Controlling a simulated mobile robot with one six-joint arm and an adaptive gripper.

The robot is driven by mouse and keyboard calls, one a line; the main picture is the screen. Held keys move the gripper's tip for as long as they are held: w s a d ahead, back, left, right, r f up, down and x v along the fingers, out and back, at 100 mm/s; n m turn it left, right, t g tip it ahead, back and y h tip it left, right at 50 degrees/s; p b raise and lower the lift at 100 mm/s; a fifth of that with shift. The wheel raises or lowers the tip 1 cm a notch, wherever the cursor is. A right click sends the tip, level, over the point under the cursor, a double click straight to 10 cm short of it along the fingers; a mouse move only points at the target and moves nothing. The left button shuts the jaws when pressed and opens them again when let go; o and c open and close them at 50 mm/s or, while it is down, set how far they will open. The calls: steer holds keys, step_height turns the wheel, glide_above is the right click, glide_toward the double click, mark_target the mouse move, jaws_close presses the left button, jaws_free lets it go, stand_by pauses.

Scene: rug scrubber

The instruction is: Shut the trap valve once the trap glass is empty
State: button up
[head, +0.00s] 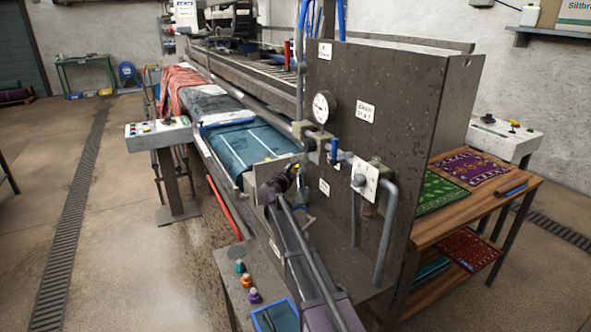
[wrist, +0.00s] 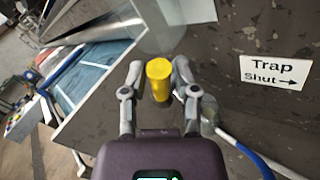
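In the wrist view a yellow cylindrical handle (wrist: 158,80), seemingly the trap valve's, stands between the two fingers of my gripper (wrist: 158,72). The fingers are apart, with a gap on the left and a narrower one on the right; I see no firm grip. A sign (wrist: 274,71) right of it reads "Trap Shut" with an arrow to the right. A pale, see-through cylinder (wrist: 172,22), perhaps the trap glass, is cut off at the top; I see no dark liquid in it. In the head view my gripper (head: 290,178) is at the grey panel, largely hiding the valve.
The grey panel (head: 385,110) carries a gauge (head: 322,107), pipes and a switch plate (head: 365,181) close right of my arm. The rug conveyor (head: 243,145) lies to the left; a wooden bench (head: 470,200) stands right.

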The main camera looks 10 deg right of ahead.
jaws_close()
steer(key=shift+s+f+b, duration=0.1)
steer(key=shift+f+b, duration=0.1)
steer(key=shift+b, duration=0.4)
steer(key=shift+s+d+f+m+t+h+b, duration=0.15)
steer(key=shift+m+t+h+b, duration=0.25)
steer(key=shift+m+b, duration=0.6)
steer(key=shift+s+f+m+t+h+b, duration=0.3)
steer(key=shift+m+h+b, duration=0.25)
steer(key=shift+m+b, duration=0.4)
steer(key=shift+s+d+f+m+t+h+b, duration=0.15)
steer(key=shift+m+t+h+b, duration=0.3)
steer(key=shift+m+b, duration=0.55)
steer(key=o, duration=0.6)
jaws_free()
steer(key=shift+c, duration=0.2)
steer(key=shift+r+n+p, duration=0.25)
steer(key=shift+n+p, duration=0.05)
steer(key=shift+n, duration=0.05)
